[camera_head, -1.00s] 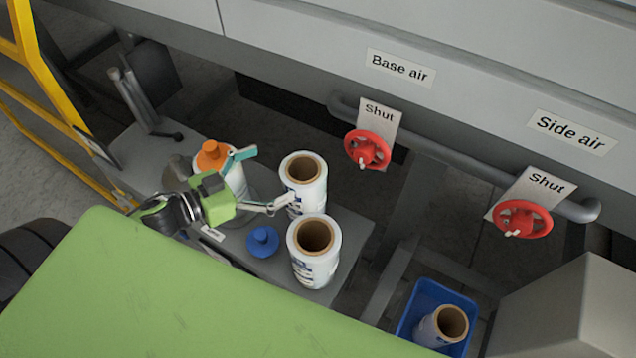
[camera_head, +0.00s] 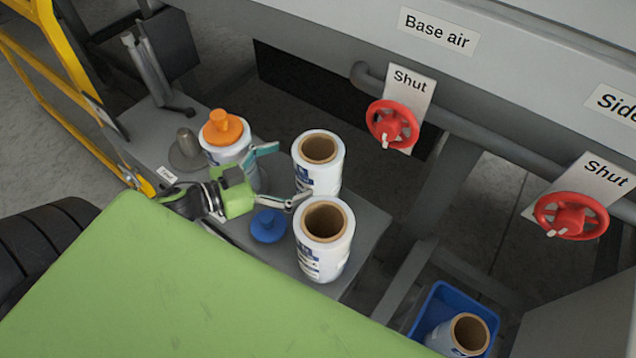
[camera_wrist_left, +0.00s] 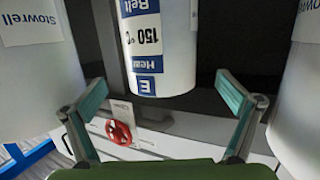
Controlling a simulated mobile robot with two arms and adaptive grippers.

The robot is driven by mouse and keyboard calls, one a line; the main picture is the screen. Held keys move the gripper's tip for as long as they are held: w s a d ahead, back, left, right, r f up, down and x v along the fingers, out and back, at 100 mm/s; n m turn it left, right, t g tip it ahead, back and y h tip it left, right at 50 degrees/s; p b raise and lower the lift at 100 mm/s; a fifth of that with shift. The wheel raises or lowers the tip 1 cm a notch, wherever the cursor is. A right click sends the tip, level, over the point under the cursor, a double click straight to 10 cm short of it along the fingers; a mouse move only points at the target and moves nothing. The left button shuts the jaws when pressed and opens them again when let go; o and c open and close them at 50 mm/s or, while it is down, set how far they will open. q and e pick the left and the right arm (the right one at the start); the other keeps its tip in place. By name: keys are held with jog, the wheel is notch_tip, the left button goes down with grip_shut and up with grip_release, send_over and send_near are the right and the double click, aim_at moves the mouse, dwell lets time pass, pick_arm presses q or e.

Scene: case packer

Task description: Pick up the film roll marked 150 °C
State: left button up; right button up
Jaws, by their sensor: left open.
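The film roll marked 150 °C (camera_wrist_left: 157,50) shows upside down in the left wrist view, white with a dark blue label. It appears to be the rear of two white rolls on the grey shelf, this rear roll (camera_head: 318,172) standing upright with a brown core in the head view. My left gripper (camera_head: 291,171) is open and empty. In the left wrist view its teal fingers (camera_wrist_left: 160,84) lie either side of the roll's end, with no contact visible. The front roll (camera_head: 322,252) stands close to the lower finger. My right gripper is not in view.
A blue knob (camera_head: 268,227) is near the front roll. A blue bin (camera_head: 424,316) at lower right holds another roll (camera_head: 466,335). Red valve wheels (camera_head: 391,125) and a pipe are behind. A green surface (camera_head: 150,290) is in front.

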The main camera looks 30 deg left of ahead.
pick_arm(q)
jog(key=shift+f, duration=0.7)
jog(key=x, duration=0.7)
jog(key=shift+w, duration=0.3)
jog(key=shift+d+r, duration=0.1)
jog(key=shift+d, duration=0.05)
jog(key=c, duration=1.8)
jog(key=shift+r, duration=0.15)
jog(key=c, duration=0.3)
